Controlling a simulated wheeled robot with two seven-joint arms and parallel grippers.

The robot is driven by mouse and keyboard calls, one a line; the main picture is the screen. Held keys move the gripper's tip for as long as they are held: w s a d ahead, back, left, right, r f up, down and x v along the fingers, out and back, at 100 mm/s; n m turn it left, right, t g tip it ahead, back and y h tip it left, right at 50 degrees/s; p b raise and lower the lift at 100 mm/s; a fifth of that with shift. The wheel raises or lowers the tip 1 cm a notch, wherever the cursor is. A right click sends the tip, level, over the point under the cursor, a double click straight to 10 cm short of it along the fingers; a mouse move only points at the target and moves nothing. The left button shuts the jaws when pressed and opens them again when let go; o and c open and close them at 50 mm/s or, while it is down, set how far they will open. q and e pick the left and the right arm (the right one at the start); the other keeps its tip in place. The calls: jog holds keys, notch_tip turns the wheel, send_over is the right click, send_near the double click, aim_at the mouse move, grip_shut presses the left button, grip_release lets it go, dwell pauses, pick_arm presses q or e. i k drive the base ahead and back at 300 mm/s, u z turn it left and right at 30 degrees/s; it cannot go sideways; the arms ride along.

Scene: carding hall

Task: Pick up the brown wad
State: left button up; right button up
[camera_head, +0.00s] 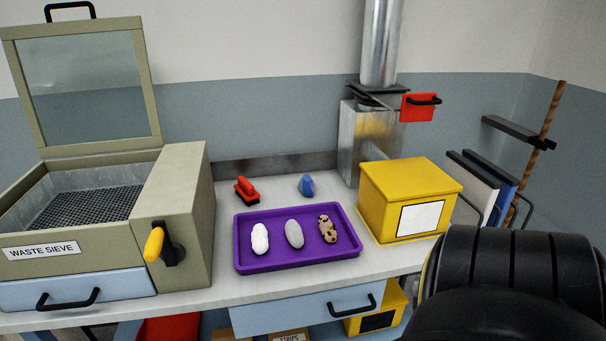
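The brown wad (327,229), mottled with dark specks, lies at the right end of a purple tray (299,264) on the light workbench. A grey wad (294,233) lies in the middle of the tray and a white wad (260,239) at its left. The wads lie apart from one another, and nothing touches the brown one. Neither of my grippers shows. A large black rounded part, probably of my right arm, fills the lower right corner.
A waste sieve (178,215) with raised lid and yellow handle stands left. A yellow box (413,195) stands close right of the tray. Behind the tray are a red-handled brush (246,190) and a blue object (307,186). A metal duct (380,45) rises behind. Bench front is clear.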

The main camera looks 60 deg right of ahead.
aim_at(327, 229)
jog(key=z, duration=0.7)
jog(key=i, duration=1)
jog(key=z, duration=0.9)
